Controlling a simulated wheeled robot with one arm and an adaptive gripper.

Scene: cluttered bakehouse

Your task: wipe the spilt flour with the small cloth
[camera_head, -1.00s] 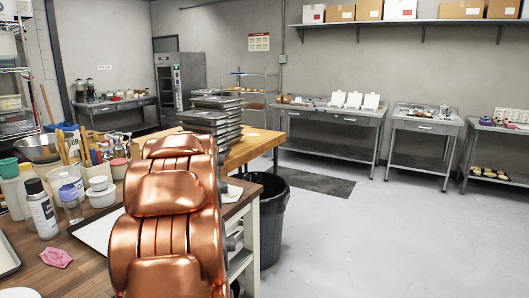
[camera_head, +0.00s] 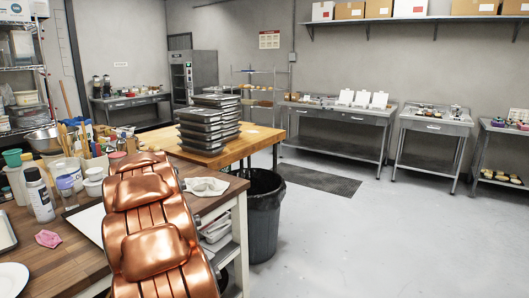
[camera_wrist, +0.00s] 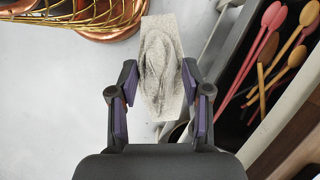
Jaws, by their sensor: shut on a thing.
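My gripper (camera_wrist: 162,108), with purple-lined fingers, is shut on a small grey-beige cloth (camera_wrist: 160,65) in the wrist view. The cloth is crumpled in its middle and extends beyond the fingertips. My gripper does not show in the head view. A pale patch (camera_head: 251,131) on the wooden table behind may be flour, but it is too small to tell. A separate white crumpled cloth (camera_head: 207,187) lies at the right edge of the near wooden table.
The near table (camera_head: 58,262) holds bottles, tubs and a pink crumpled thing (camera_head: 48,238). Stacked trays (camera_head: 209,125) and a black bin (camera_head: 265,215) stand behind. Spoons (camera_wrist: 272,50) lie in a dark container at right in the wrist view. The floor at right is clear.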

